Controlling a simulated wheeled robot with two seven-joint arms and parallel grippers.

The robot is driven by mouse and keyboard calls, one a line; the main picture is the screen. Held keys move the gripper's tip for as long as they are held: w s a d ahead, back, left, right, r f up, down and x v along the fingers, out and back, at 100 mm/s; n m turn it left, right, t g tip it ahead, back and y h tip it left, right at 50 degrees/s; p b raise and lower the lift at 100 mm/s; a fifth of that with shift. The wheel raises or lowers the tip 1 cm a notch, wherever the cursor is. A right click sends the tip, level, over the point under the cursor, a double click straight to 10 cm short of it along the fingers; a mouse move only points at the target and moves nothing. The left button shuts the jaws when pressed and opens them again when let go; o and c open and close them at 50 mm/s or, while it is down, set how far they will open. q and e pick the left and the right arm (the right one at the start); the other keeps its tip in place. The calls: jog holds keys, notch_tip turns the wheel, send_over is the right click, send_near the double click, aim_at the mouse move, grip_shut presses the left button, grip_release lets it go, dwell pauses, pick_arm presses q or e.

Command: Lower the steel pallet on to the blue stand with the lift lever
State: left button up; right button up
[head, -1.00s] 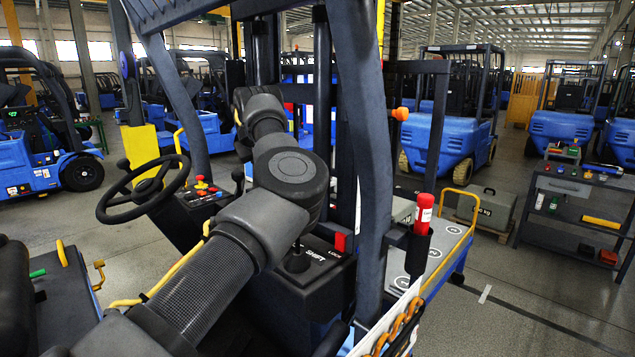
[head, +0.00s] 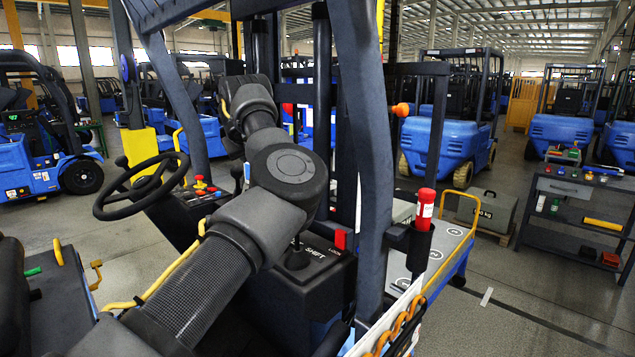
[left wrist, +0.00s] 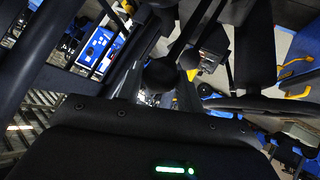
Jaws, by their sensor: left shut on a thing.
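My left arm reaches from the bottom left over the truck's controls in the head view, and its elbow and forearm hide its hand there. In the left wrist view the dark body of my left gripper (left wrist: 150,125), with a green light, fills the lower part. A round black lever knob (left wrist: 160,75) is right in front of it, and the gripper is shut on this lever; the fingertips are hard to make out. My right gripper is not in view.
A steering wheel (head: 140,185) is left of my arm. A shift console (head: 310,262) and a frame post (head: 370,150) stand to its right. A red cylinder (head: 425,203) is by the post.

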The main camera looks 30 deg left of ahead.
pick_arm(q)
jog(key=o, duration=0.8)
jog(key=shift+o, duration=0.2)
jog(key=shift+s+d+r+b, duration=0.25)
jog(key=shift+s+b, duration=0.1)
jog(key=shift+b, duration=0.1)
jog(key=b+v, duration=0.3)
jog(key=v, duration=0.6)
jog(key=shift+r, duration=0.1)
